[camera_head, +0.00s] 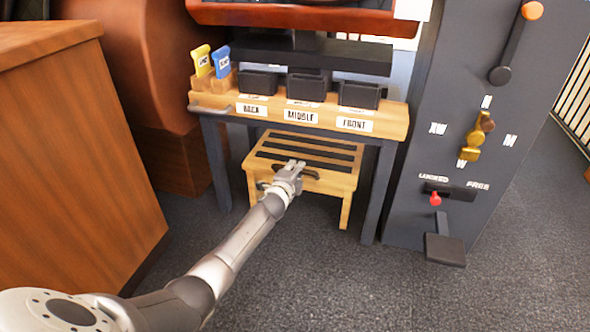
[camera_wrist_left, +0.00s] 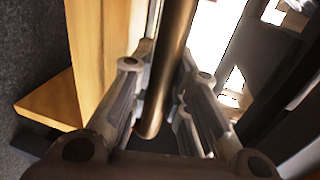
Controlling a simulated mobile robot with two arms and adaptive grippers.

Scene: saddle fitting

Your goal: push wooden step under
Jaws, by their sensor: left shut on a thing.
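The wooden step (camera_head: 345,183), with dark strips across its top, stands on the floor between the legs of the work bench (camera_head: 395,122). Its back part is under the bench top and its front sticks out. My left gripper (camera_head: 293,170) is at the step's front face, shut on the dark handle (camera_head: 313,175). In the left wrist view, a brown bar (camera_wrist_left: 172,60), which looks like this handle, runs between the two fingers (camera_wrist_left: 165,85), with pale wood (camera_wrist_left: 95,45) beside it. The gripper hides part of the step's front. My right gripper is not in view.
A wooden cabinet (camera_head: 75,160) stands at the left. A dark panel (camera_head: 420,205) with knobs, a red-tipped lever (camera_head: 436,200) and a pedal (camera_head: 445,249) stands at the right. Black bins (camera_head: 307,86) sit on the bench. The carpet (camera_head: 320,275) in front is clear.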

